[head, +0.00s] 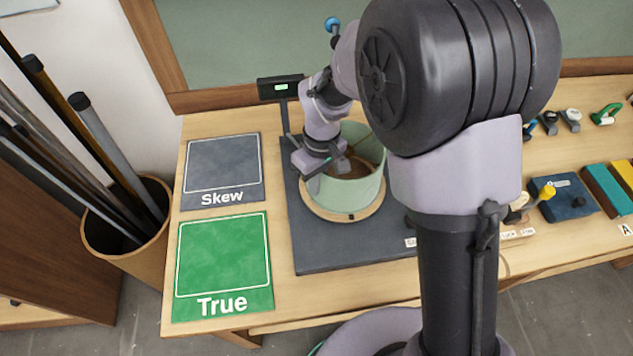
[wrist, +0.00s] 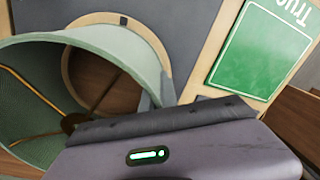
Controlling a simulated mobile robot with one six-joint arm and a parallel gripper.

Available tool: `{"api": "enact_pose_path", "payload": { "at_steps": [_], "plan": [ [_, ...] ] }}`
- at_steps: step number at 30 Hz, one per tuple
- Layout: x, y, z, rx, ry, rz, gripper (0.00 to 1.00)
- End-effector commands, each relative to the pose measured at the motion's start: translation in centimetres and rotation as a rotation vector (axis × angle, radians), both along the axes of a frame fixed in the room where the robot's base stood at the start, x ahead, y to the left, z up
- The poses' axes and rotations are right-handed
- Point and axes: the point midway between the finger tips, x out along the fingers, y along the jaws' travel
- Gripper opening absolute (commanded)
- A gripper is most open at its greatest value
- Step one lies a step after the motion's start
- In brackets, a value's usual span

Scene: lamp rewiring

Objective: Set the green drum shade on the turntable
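The green drum shade (head: 346,192) stands upright at the wooden disc of the turntable (head: 313,208), on a dark grey base. I cannot tell whether its lower edge touches the disc. The shade fills the left of the wrist view (wrist: 105,38), where its open inside and a thin spoke show. The turntable's pale ring (wrist: 150,42) shows beyond it. My gripper (head: 328,164) is at the shade's upper left rim and appears closed on its wall. The contact is partly hidden by the gripper body in the wrist view.
A grey Skew mat (head: 222,168) and a green True mat (head: 224,258) lie left of the base. A small display (head: 281,88) stands behind it. A bin of tubes (head: 128,225) stands at the far left. A blue box (head: 563,196) and small tools lie right.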

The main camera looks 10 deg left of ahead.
Motion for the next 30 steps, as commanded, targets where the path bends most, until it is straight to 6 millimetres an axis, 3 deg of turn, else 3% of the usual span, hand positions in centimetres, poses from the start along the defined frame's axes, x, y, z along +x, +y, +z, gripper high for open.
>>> {"api": "enact_pose_path", "payload": {
  "at_steps": [28,30],
  "plan": [
    [0.0,0.0,-0.66,0.0,0.0,0.0,0.0],
    [0.0,0.0,-0.62,0.0,0.0,0.0,0.16]
  ]
}}
